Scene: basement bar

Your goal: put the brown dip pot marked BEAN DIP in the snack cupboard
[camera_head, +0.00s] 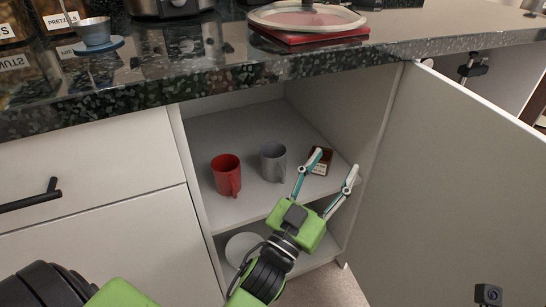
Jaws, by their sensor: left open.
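A small brown pot (322,161) with a pale label stands on the upper shelf (232,128) of the open cupboard, towards the right; its lettering is too small to read. My left gripper (336,161) reaches into the cupboard from below, open. Its two fingertips are at the height of the pot in the picture. The left finger overlaps the pot's left edge, and the right finger is apart from it on the right. I cannot tell whether the finger touches the pot. My right gripper is not in view.
A red mug (226,173) and a grey mug (272,160) stand left of the pot. A white dish (243,248) is on the lower shelf. The cupboard door (450,180) stands open at the right. The speckled counter (215,62) overhangs the cupboard.

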